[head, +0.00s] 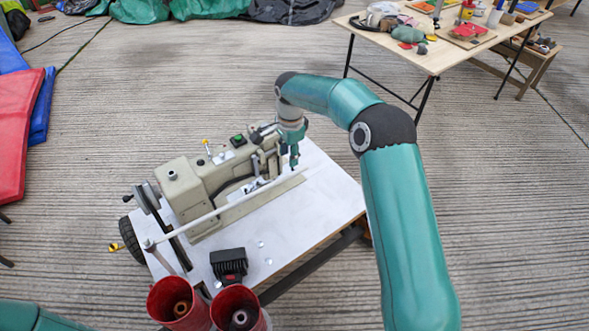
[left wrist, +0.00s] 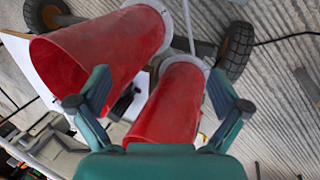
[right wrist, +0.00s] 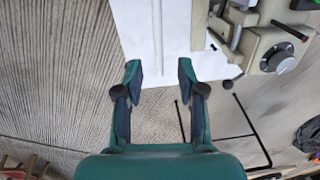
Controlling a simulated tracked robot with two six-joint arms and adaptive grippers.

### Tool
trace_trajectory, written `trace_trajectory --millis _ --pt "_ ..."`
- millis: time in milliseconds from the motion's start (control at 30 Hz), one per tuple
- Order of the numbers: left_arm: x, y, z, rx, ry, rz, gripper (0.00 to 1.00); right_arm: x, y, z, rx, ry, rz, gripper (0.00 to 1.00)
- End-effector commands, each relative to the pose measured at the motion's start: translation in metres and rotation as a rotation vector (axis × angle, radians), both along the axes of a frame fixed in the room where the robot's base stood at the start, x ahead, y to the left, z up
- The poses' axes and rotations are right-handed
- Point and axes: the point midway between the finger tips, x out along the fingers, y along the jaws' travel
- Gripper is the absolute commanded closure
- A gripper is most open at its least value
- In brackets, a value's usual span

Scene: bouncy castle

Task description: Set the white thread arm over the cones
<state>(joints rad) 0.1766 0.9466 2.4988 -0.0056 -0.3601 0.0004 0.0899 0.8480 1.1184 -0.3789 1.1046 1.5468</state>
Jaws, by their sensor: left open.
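The white thread arm (head: 225,208) is a thin rod slanting across the sewing machine's front, from a pivot at the left to its free end at the right. My right gripper (head: 293,162) points down near that free end. In the right wrist view its fingers (right wrist: 160,72) are apart, with the rod (right wrist: 157,25) lined up with the gap; contact cannot be told. My left gripper (left wrist: 158,88) is open, close to the red tubes (left wrist: 95,60) (left wrist: 168,105).
The sewing machine (head: 205,183) stands on a white table (head: 318,195) with a wheel (head: 132,240). A wooden workbench (head: 440,53) with tools stands at the back right. The striped floor between is clear.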

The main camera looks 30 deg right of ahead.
Motion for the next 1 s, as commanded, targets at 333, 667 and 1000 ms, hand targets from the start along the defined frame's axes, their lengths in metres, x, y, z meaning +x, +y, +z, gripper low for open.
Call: trace_trajectory --millis 333,667,1000 --pt "0.000 0.000 0.004 0.000 0.000 0.000 0.00 0.004 0.000 -0.066 0.001 0.003 0.000 0.61" --pt "0.000 0.000 0.005 0.000 0.000 0.000 0.00 0.006 0.000 -0.083 0.000 -0.001 0.000 0.61" --pt "0.000 0.000 0.005 0.000 0.000 0.000 0.00 0.005 -0.001 -0.083 0.000 -0.001 -0.001 0.86"
